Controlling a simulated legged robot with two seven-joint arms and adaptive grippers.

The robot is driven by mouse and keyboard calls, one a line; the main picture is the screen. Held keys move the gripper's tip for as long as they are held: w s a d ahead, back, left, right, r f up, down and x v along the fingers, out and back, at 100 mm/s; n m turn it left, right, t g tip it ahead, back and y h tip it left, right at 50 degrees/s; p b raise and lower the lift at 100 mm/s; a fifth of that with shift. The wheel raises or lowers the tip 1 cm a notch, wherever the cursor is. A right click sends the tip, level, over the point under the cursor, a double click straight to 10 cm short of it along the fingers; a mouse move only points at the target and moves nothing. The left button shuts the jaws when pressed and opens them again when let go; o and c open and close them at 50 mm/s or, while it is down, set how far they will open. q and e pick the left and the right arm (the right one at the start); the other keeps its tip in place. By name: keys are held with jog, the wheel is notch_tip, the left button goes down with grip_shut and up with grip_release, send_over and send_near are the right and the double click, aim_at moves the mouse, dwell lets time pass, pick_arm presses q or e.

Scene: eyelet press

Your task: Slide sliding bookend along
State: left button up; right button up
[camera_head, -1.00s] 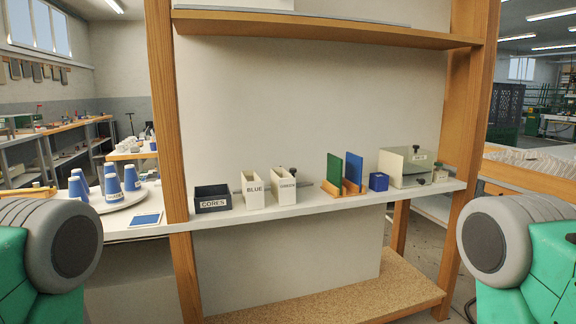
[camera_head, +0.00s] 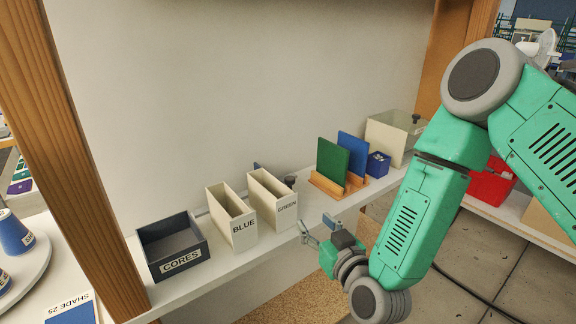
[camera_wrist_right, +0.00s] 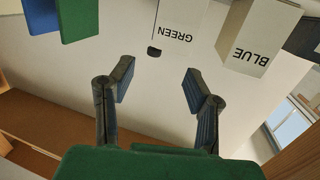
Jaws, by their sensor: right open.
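A dark knob (camera_head: 290,181) shows on the shelf just right of the white GREEN holder (camera_head: 275,205). It may belong to the sliding bookend; the rest of that part is mostly hidden behind the holder. The white BLUE holder (camera_head: 231,217) stands to its left. My right gripper (camera_head: 317,226) is open and empty, in front of the shelf edge and a little right of the GREEN holder. In the right wrist view the open fingers (camera_wrist_right: 160,80) point toward the GREEN holder, with nothing between them. My left gripper is out of view.
A dark CORES bin (camera_head: 172,245) stands at the left of the shelf. A wooden rack (camera_head: 340,187) with green and blue boards, a small blue box (camera_head: 377,165) and a pale bin (camera_head: 388,138) stand to the right. A wooden post (camera_head: 85,170) rises at left.

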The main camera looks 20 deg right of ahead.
aim_at(293, 183)
jog(key=shift+t, duration=0.4)
jog(key=w, duration=0.5)
jog(key=w+a+r, duration=0.1)
jog(key=w, duration=0.4)
jog(key=w+r, duration=0.1)
jog(key=w, duration=0.4)
jog(key=shift+a+r+p, duration=0.2)
jog(key=shift+r+p, duration=0.05)
jog(key=shift+p, duration=0.05)
jog(key=shift+d, duration=0.15)
grip_shut()
